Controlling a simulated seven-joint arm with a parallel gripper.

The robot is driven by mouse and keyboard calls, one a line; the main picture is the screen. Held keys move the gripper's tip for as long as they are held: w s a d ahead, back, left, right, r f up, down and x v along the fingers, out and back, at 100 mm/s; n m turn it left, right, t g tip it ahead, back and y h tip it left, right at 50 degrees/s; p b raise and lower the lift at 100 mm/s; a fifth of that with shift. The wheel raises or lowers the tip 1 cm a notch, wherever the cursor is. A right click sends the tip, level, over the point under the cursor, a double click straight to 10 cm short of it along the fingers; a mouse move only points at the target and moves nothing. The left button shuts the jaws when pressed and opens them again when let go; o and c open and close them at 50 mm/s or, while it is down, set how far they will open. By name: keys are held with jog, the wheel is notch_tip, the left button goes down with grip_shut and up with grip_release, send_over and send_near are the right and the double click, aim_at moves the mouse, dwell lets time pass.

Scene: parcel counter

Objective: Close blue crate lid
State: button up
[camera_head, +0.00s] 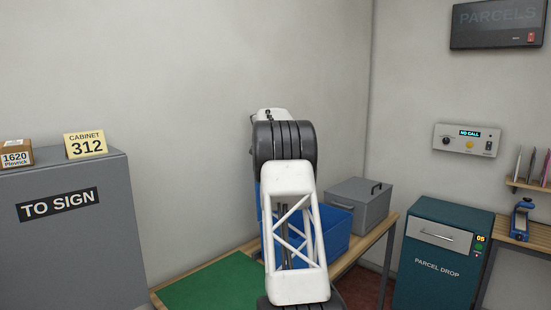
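The blue crate (338,234) stands on the wooden counter, partly behind my arm. Its right part shows to the right of my arm, and its top looks open there. A narrow blue strip (259,203) shows at the left edge of my arm, higher than the crate's rim. It may be the raised lid, but my arm hides most of it and I cannot tell its angle. My gripper is not visible; my arm's links fill the middle of the view.
A grey box (352,209) with a dark handle stands behind the crate. A green mat (212,284) lies to the left on the wooden counter (384,229). A grey cabinet (70,240) is at far left, a teal parcel drop (436,272) at right.

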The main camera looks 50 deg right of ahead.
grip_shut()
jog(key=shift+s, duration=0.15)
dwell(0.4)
